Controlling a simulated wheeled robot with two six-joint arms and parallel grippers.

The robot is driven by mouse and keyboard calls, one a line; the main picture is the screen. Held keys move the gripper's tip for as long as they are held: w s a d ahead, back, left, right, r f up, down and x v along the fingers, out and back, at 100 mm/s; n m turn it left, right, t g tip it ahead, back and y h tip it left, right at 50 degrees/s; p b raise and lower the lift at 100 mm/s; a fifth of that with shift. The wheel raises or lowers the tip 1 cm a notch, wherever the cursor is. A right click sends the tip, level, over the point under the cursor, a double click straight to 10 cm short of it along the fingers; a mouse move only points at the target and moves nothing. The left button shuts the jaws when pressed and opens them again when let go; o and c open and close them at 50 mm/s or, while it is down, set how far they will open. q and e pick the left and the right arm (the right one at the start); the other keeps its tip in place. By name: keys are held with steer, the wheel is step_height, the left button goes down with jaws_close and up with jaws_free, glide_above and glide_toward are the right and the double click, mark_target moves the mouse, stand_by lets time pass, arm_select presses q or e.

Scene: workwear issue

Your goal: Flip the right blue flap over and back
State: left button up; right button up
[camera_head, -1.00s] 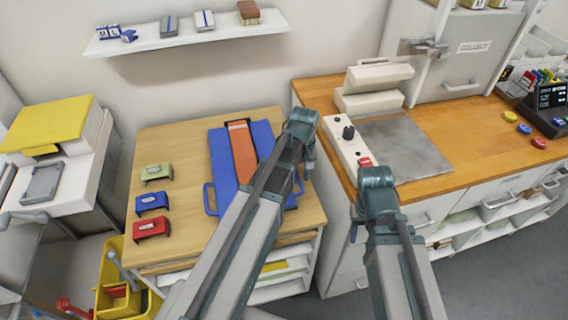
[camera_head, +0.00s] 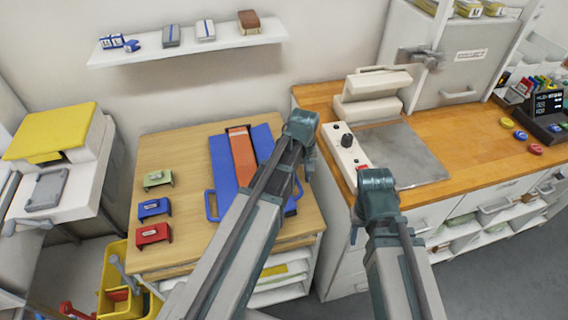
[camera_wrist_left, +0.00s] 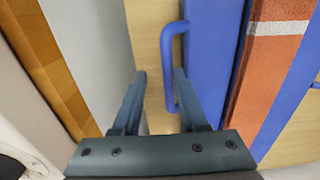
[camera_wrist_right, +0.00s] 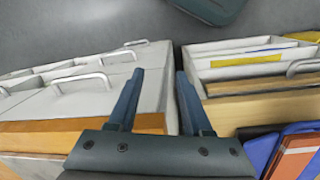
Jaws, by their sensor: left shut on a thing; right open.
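The blue folder-like piece lies flat on the wooden table, with an orange panel (camera_head: 242,155) along its middle. Its right blue flap (camera_head: 263,140) is partly hidden by my left arm. In the left wrist view the right flap (camera_wrist_left: 212,55) has a blue loop handle (camera_wrist_left: 168,50) on its edge. The left flap (camera_head: 220,165) has a similar handle (camera_head: 210,205). My right gripper (camera_wrist_right: 157,75) is open and empty, beside the front of the orange-topped counter.
Green (camera_head: 157,179), blue (camera_head: 154,208) and red (camera_head: 153,234) clips stand on the table's left side. The counter (camera_head: 470,140) at right carries a press with a white control box (camera_head: 345,150). A wall shelf (camera_head: 190,48) is behind. A yellow bin (camera_head: 117,290) stands at lower left.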

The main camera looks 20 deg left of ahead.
arm_select(q)
step_height(320, 180, up, 6)
steer(key=p, duration=0.5)
steer(key=shift+f, duration=0.1)
steer(key=s+d+m+y, duration=0.1)
steer(key=s+d+m, duration=0.9)
steer(key=s, duration=0.4)
steer(key=shift+s+m, duration=0.3)
steer(key=shift+a, duration=0.1)
